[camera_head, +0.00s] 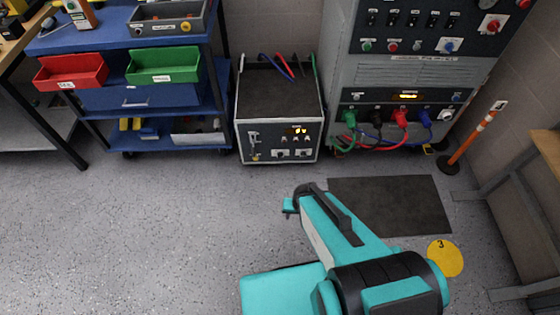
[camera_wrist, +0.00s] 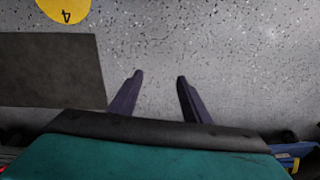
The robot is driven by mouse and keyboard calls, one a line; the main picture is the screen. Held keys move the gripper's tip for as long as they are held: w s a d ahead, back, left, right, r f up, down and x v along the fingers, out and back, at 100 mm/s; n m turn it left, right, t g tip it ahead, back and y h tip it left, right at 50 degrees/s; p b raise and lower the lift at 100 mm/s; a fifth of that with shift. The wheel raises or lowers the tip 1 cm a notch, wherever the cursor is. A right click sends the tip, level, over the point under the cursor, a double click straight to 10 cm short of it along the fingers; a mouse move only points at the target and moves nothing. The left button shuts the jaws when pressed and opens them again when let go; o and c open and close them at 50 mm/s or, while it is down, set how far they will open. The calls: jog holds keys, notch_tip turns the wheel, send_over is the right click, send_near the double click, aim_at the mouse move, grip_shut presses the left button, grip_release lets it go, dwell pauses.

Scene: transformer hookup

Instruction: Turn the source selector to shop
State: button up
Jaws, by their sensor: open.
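The grey control cabinet (camera_head: 405,75) stands against the back wall at the upper right of the head view. Its upper panel carries a blue knob (camera_head: 449,46), a red knob (camera_head: 491,25) and several black switches. The labels are too small to read, so I cannot tell which control is the source selector or how it is set. My gripper (camera_wrist: 160,77) shows two dark fingers spread apart over the floor in the wrist view, with nothing between them. My arm extends over the floor in front of the cabinet, well away from its panel.
Colored plugs and cables (camera_head: 377,117) hang on the cabinet's lower front. A wheeled power unit (camera_head: 279,140) stands to its left, beside a blue cart (camera_head: 98,98). An orange-and-white post (camera_head: 470,140) stands to the right. A dark mat (camera_head: 415,205) lies before the cabinet; the floor left is clear.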

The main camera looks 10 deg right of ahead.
jog(key=w+d+f+m+t+h+b, duration=0.15)
jog(key=w+m+t+b, duration=0.35)
jog(key=w+t+b, duration=1.3)
jog(key=m+g+h+b, duration=0.2)
jog(key=b, duration=1.6)
send_near(280, 156)
jog(key=s+f, duration=0.1)
jog(key=s, duration=0.5)
jog(key=shift+w+a+f, duration=0.1)
jog(key=shift+a, duration=0.35)
jog(key=w+d+b, duration=0.2)
jog(key=w+b, duration=0.2)
jog(key=w, duration=0.9)
jog(key=shift+w, duration=0.35)
